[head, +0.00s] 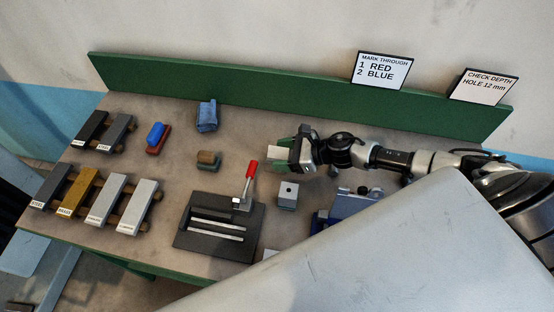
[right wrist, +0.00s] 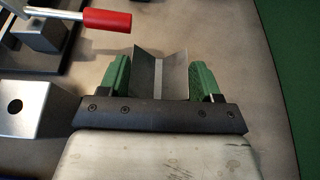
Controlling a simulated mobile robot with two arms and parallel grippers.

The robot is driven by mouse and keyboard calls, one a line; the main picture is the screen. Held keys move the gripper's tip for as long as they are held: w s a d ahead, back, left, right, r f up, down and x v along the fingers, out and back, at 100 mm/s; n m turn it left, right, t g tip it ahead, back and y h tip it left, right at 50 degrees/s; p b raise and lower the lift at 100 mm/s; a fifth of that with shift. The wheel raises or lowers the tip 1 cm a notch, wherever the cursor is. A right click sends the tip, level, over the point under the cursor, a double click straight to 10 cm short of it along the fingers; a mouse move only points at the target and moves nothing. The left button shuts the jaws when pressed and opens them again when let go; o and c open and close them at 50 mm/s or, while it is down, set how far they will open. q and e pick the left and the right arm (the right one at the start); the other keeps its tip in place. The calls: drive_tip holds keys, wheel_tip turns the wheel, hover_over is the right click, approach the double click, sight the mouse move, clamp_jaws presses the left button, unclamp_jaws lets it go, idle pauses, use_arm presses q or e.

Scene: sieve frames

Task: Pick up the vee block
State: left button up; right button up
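The vee block (right wrist: 174,75) is a grey metal block with a V-shaped groove. In the right wrist view it sits between the two green fingers of my right gripper (right wrist: 160,80), with its sides close against them. I cannot tell whether the fingers press on it or stand just clear. In the head view my right gripper (head: 291,157) is low over the back middle of the bench, and the block is mostly hidden by it. My left gripper is not in view.
A grey block with a hole (head: 288,194) and a dark fixture (head: 210,243) with a red-handled clamp (head: 250,171) stand close by. A blue-grey vise-like device (head: 350,203) is to the right. A green back rail (head: 250,97) runs behind. Labelled bars (head: 108,200) lie left.

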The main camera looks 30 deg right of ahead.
drive_tip(key=c, duration=0.7)
drive_tip(key=shift+w+r, duration=0.1)
drive_tip(key=shift+c, duration=1.1)
drive_tip(key=shift+r, duration=0.1)
